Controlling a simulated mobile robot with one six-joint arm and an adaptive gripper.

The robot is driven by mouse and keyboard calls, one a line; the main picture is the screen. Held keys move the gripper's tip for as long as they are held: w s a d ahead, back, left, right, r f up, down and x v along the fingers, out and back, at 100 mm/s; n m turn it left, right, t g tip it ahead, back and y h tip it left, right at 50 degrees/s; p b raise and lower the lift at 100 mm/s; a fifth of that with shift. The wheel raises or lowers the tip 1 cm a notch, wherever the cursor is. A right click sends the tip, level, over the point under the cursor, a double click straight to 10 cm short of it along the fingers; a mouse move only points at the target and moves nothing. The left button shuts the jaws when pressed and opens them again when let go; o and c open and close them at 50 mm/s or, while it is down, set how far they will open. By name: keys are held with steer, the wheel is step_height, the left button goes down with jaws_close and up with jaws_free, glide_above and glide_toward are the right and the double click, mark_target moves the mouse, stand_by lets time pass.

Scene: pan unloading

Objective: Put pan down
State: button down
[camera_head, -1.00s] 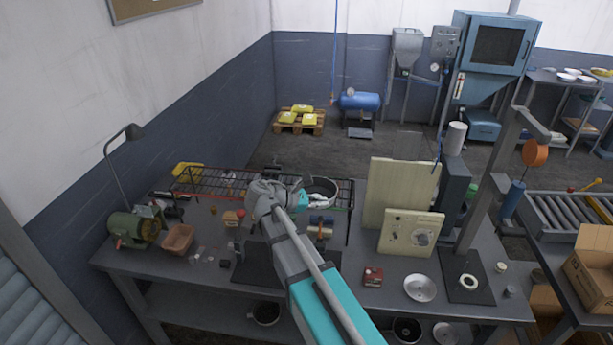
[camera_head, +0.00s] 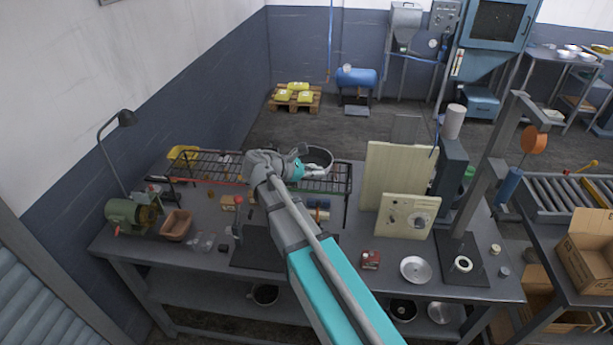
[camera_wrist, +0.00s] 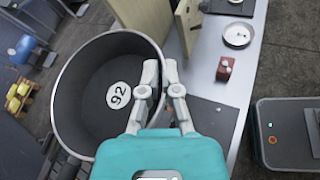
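The pan (camera_head: 330,157) is a dark, round, deep vessel with a light rim. It appears above the back right part of the wire rack (camera_head: 215,168) on the bench. In the wrist view the pan (camera_wrist: 85,85) fills the left side, and a white label reading 92 lies on its inside bottom. My gripper (camera_wrist: 160,68) is at the pan's right rim, one finger inside and one outside, shut on the wall. In the head view my gripper (camera_head: 312,172) partly covers the pan. The gap beneath the pan is hard to judge.
The grey bench (camera_head: 335,272) has bare patches in front. On it are a green grinder (camera_head: 130,216), a brown bin (camera_head: 177,225), a red box (camera_head: 370,260), a metal dish (camera_head: 416,269) and upright pale panels (camera_head: 399,185). Several pots lie on the shelf below.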

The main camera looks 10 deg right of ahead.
mark_target(311, 162)
steer(key=w+f+b, duration=0.1)
steer(key=w, duration=0.2)
steer(key=w+f+b, duration=0.1)
steer(key=w, duration=0.1)
steer(key=w+f+b, duration=0.1)
steer(key=w+f, duration=0.1)
steer(key=w, duration=0.1)
steer(key=shift+w+b, duration=0.3)
steer(key=shift+b, duration=0.1)
steer(key=w+f+b, duration=0.3)
steer(key=f+b, duration=0.1)
steer(key=shift+w+f, duration=0.35)
steer(key=shift+b, duration=0.35)
steer(key=shift+w+f+b, duration=0.4)
steer(key=shift+f+b, duration=0.1)
steer(key=shift+f, duration=0.05)
steer(key=shift+f+b, duration=1.4)
steer(key=shift+f, duration=0.05)
steer(key=shift+f, duration=0.1)
steer(key=c, duration=0.8)
jaws_free()
